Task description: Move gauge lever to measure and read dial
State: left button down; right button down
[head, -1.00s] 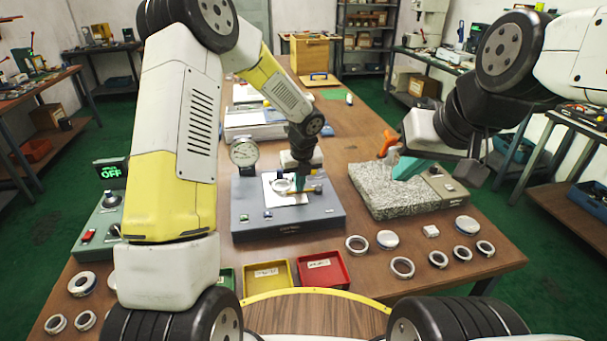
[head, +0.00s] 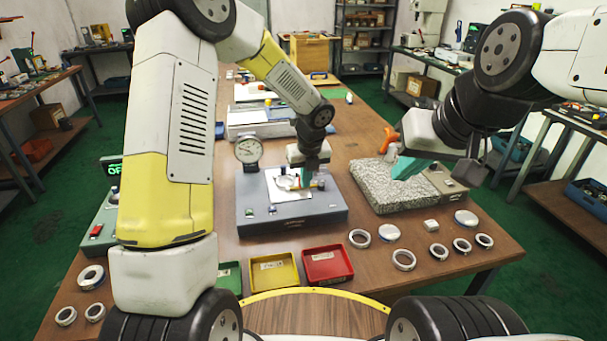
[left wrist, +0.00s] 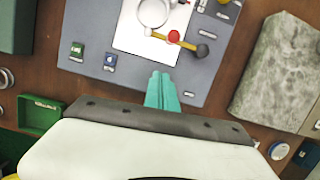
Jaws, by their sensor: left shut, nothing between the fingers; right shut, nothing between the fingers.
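The grey gauge base (head: 290,222) stands on the table, with a round white dial (head: 248,149) at its back left. The dial's reading is too small to make out. In the left wrist view, a bearing ring (left wrist: 153,12) lies on the white plate (left wrist: 130,38). The gauge lever (left wrist: 188,43), a bar with a red knob and a dark end, lies beside the ring. My left gripper (head: 305,182) is over the base, partly hiding the lever; its teal fingertips (left wrist: 162,80) are shut and empty, apart from the lever in the wrist view. My right gripper (head: 398,172) is shut over the granite block.
The granite block (head: 385,200) stands right of the gauge. Red (head: 327,264), yellow (head: 273,272) and green (head: 229,276) trays sit in front. Several loose rings lie at front right, such as this ring (head: 404,260). A display box (head: 98,238) is at left.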

pick_arm(q)
jog(key=v, duration=0.6)
jog(key=shift+s+r, duration=0.2)
jog(key=shift+r, duration=0.15)
dwell(1.0)
